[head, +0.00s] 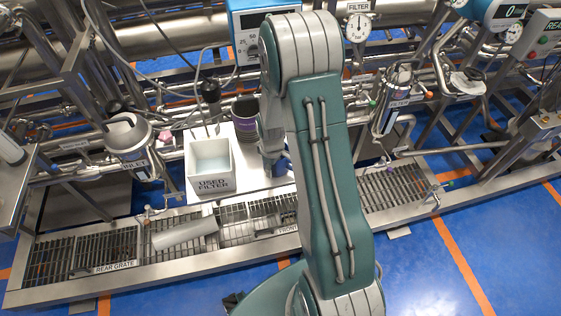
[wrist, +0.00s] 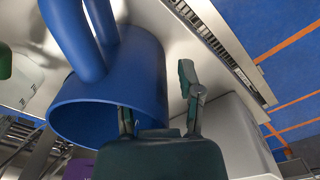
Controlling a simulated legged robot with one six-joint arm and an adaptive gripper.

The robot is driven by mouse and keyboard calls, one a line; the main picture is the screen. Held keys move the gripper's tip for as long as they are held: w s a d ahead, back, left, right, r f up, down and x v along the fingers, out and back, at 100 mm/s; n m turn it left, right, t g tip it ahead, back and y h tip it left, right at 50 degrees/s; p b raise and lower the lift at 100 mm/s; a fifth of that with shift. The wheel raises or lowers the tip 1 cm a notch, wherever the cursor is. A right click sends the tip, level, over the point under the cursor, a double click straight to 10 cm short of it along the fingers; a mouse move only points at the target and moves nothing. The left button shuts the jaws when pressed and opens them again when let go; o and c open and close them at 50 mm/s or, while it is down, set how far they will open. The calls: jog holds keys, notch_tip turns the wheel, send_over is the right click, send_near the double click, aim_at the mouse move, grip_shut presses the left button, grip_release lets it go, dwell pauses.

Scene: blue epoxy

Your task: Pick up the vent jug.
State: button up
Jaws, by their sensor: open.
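A blue jug (wrist: 130,75) with a looped handle (wrist: 75,35) fills the left and middle of the wrist view, its round mouth facing the camera. I see no label on it; it is the only jug-like thing in view. My gripper (wrist: 155,88) is open at its rim. The left finger overlaps the jug's mouth and the right finger is outside, so the jug's wall appears between them. I cannot tell whether either finger touches it. In the head view, a small part of the blue jug (head: 279,166) shows on the white table; my arm hides the rest.
A white USED FILTER box (head: 209,182) stands left of the jug, with a purple-banded dark cup (head: 245,128) behind. A grey cylinder (head: 185,234) lies on the floor grate (head: 105,243). Steel pipes and an inlet housing (head: 130,142) surround the white table (head: 255,178).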

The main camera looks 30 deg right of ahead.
grip_shut()
jog(key=shift+r, duration=0.15)
